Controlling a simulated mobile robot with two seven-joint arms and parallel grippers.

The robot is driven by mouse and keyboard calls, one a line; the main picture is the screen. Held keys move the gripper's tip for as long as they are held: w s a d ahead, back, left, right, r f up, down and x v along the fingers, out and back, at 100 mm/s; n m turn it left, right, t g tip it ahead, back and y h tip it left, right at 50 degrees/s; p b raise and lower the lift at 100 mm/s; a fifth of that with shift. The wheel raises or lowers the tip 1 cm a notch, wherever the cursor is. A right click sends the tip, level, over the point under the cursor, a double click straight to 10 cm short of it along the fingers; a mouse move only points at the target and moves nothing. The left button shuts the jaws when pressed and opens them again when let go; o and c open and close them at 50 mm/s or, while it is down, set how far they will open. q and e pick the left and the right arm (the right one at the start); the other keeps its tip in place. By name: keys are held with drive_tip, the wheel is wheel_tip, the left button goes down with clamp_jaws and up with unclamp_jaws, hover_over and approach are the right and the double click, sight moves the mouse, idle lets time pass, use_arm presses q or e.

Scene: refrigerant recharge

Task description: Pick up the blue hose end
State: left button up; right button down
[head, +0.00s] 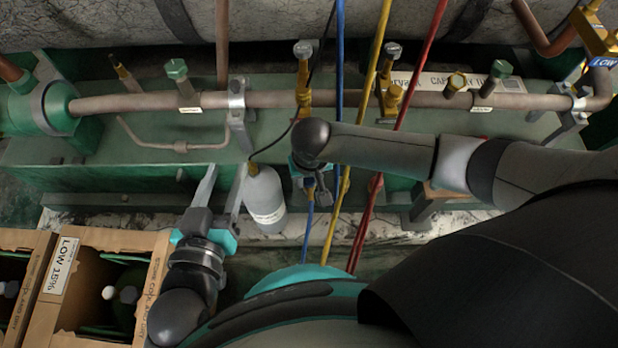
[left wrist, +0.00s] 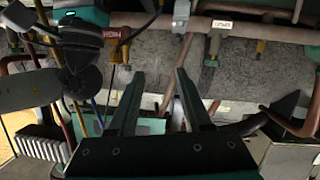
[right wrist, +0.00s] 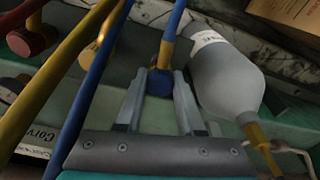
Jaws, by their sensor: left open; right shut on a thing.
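The blue hose end (right wrist: 159,84) is between the fingers of my right gripper (right wrist: 158,90), which is shut on it. In the head view my right gripper (head: 309,178) is below the copper pipe, with a short blue and yellow piece (head: 309,190) showing under it; my arm hides part of it. The blue hose (head: 340,70) hangs from the top in the head view. My left gripper (head: 221,186) is open and empty, pointing up beside the grey bottle. It is also open in the left wrist view (left wrist: 160,77).
A grey bottle (head: 264,200) stands between my grippers. Yellow (head: 372,70) and red (head: 422,62) hoses hang right of the blue one. A copper pipe (head: 270,99) with valves runs across. A cardboard box marked LOW 15% (head: 150,285) is at lower left.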

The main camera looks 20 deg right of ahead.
wheel_tip(320, 180, up, 2)
drive_tip(key=shift+p, duration=0.45)
drive_tip(key=shift+r+p, duration=0.4)
drive_tip(key=shift+r, duration=0.35)
use_arm(q)
drive_tip(key=s+a+g+y+p, duration=0.3)
drive_tip(key=s+a+g+y, duration=0.2)
drive_tip(key=a+g, duration=0.45)
use_arm(e)
wheel_tip(320, 180, up, 7)
drive_tip(key=shift+f, duration=0.1)
wheel_tip(320, 180, up, 7)
drive_tip(key=p, duration=0.3)
hover_over(309, 179)
use_arm(q)
wheel_tip(309, 179, down, 8)
drive_tip(key=s+g, duration=0.1)
drive_tip(key=shift+a+f+p, duration=0.2)
drive_tip(key=shift+a+p, duration=0.05)
drive_tip(key=shift+p, duration=0.2)
use_arm(e)
drive_tip(key=shift+r, duration=0.7)
use_arm(q)
drive_tip(key=shift+s+d, duration=0.1)
drive_tip(key=shift+s, duration=0.05)
use_arm(e)
drive_tip(key=shift+d, duration=0.1)
